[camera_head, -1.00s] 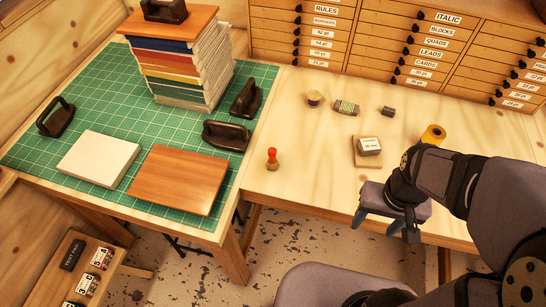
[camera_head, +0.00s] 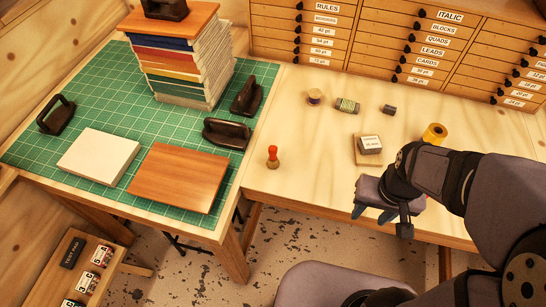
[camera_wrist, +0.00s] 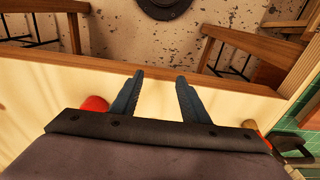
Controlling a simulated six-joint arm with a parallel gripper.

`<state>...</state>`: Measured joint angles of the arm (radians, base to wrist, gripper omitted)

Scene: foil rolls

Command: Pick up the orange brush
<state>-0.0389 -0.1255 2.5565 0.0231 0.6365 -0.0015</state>
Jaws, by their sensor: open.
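A small upright piece with an orange-red top and tan base (camera_head: 273,158), which looks like the orange brush, stands on the wooden table left of my gripper (camera_head: 373,213). My gripper is open and empty near the table's front edge, well apart from the brush. In the wrist view my gripper (camera_wrist: 160,77) shows nothing between its fingers. A tan and reddish piece (camera_wrist: 251,125) at the right there may be the brush, mostly hidden by the gripper body. A red rounded thing (camera_wrist: 95,103) shows at the left, partly hidden; I cannot tell what it is.
A small block on a wooden plate (camera_head: 369,145), a yellow roll (camera_head: 434,134) and several small spools stand behind my gripper. The green mat (camera_head: 100,110) holds a book stack (camera_head: 185,65), dark-handled tools and two flat boards. Drawers line the back. Table between brush and gripper is clear.

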